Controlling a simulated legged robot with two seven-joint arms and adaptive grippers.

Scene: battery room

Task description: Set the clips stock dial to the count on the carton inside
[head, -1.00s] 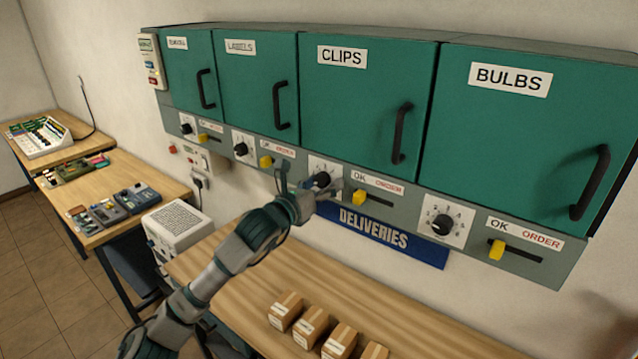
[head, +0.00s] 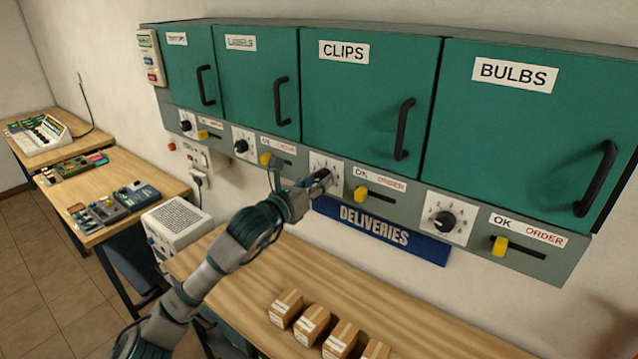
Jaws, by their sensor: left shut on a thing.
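The clips cupboard (head: 368,105) is a shut teal door with a black handle, and its carton inside is hidden. Below it is the white clips dial plate (head: 327,163) with small marks around its edge. My left gripper (head: 322,179) is at this dial, shut on its knob. The fingers hide most of the knob, so the number it points to cannot be read. The yellow clips slider (head: 361,195) stands at the left, OK end of its slot. My right gripper is not in view.
Shut labels (head: 258,85) and bulbs (head: 525,130) cupboards flank it, with the bulbs dial (head: 445,220) below right. A blue deliveries sign (head: 380,232) hangs beneath. Several small cartons (head: 312,322) stand on the wooden bench (head: 225,275). The bench is clear behind them.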

